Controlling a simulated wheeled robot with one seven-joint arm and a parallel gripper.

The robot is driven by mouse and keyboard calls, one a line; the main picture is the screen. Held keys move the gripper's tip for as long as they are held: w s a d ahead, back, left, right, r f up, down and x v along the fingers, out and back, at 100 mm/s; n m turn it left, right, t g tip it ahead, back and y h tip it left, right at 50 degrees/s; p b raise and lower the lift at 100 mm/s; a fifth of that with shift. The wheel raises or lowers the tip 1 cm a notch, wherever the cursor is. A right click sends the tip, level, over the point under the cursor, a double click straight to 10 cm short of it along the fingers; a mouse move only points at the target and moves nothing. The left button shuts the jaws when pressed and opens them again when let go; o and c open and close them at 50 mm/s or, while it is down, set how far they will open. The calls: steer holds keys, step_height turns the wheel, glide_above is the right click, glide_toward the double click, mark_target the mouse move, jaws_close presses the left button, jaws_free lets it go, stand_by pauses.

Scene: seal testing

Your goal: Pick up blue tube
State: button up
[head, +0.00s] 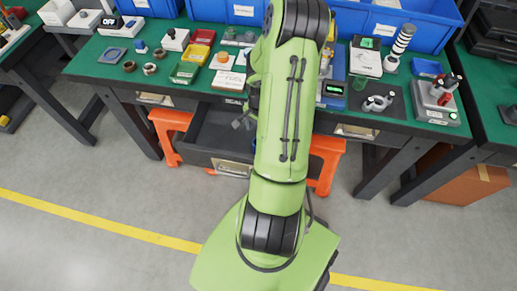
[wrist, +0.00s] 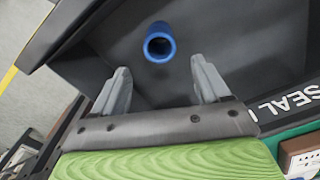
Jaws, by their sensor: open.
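The blue tube (wrist: 165,47) lies in the dark open drawer (wrist: 100,55) in the wrist view, its hollow round end facing the camera. My gripper (wrist: 161,66) is open and empty. Its two grey fingers point at the tube, one to each side of the line to it, with the tube a little beyond the fingertips. No contact shows. In the head view the drawer (head: 203,133) is pulled out below the green table, and my arm covers its right part.
The drawer walls stand close around the gripper, and a dark rim with the lettering "SEAL" runs along the right in the wrist view. An orange frame (head: 172,125) flanks the drawer. The green table (head: 135,77) above holds trays, blue bins (head: 232,11) and instruments.

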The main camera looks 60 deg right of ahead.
step_height(320, 180, down, 7)
steer(key=shift+a+r+b, duration=0.1)
steer(key=shift+a+b, duration=0.05)
steer(key=shift+b, duration=1)
steer(key=c, duration=1)
steer(key=shift+r, duration=0.15)
steer(key=shift+c, duration=0.2)
